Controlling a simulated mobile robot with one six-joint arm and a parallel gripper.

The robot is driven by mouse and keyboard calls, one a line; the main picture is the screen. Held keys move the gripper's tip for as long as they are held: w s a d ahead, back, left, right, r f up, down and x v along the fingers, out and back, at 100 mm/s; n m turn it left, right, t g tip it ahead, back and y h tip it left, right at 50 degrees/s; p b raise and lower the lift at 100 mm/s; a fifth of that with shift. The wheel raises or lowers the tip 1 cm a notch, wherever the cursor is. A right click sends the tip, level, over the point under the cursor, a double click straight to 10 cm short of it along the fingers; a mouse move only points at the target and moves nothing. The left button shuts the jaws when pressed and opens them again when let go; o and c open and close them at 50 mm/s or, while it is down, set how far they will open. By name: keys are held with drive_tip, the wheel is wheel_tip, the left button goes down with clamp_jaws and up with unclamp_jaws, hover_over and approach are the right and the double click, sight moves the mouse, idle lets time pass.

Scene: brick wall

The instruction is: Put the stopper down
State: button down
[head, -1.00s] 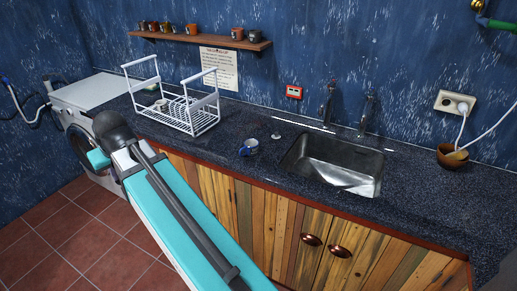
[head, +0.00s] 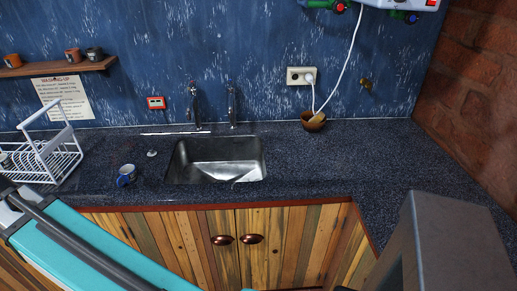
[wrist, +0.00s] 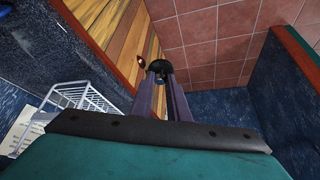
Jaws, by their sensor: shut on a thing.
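In the wrist view my gripper (wrist: 161,82) is shut on a small dark round thing, which I take to be the stopper (wrist: 159,66). It is held at the fingertips, with cabinet doors and floor tiles behind it. The fingers hide part of it. I cannot make out my gripper in the head view. A small pale round thing (head: 151,153) lies on the counter (head: 330,160) left of the sink; I cannot tell what it is.
The sink (head: 215,160) is set in the counter. A blue-and-white mug (head: 126,175) and a white dish rack (head: 52,160) stand to its left. A brown bowl (head: 313,121) is at the back wall. The counter right of the sink is mostly clear.

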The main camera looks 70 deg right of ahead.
drive_tip(key=shift+w, duration=0.1)
drive_tip(key=shift+d+f, duration=0.1)
drive_tip(key=shift+d, duration=0.15)
drive_tip(key=s+d+f+m+g+h+b, duration=0.15)
drive_tip(key=s+d+m, duration=0.35)
drive_tip(key=d, duration=0.8)
drive_tip(key=s+d+f+m+g+h+b, duration=0.15)
drive_tip(key=s+d+m, duration=0.25)
drive_tip(key=s+d, duration=0.65)
drive_tip(key=s+d+f+m+g+h+b, duration=0.15)
drive_tip(key=s+d+m, duration=0.25)
drive_tip(key=d, duration=1.1)
drive_tip(key=s+d+m+g+b, duration=0.1)
drive_tip(key=s+d+m, duration=0.3)
drive_tip(key=s, duration=0.8)
drive_tip(key=s+d+f+m+g+b, duration=0.1)
drive_tip(key=s+d+m, duration=0.4)
drive_tip(key=s, duration=0.8)
drive_tip(key=s+d+m+g, duration=0.3)
drive_tip(key=s+d, duration=0.4)
drive_tip(key=s, duration=0.5)
drive_tip(key=shift+s+d+f+m+g+b, duration=0.2)
drive_tip(key=shift+m+g+b, duration=0.2)
drive_tip(key=shift+m, duration=0.3)
drive_tip(key=shift+d+r+p, duration=0.25)
drive_tip(key=shift+d+p, duration=0.2)
drive_tip(key=shift+p, duration=1.4)
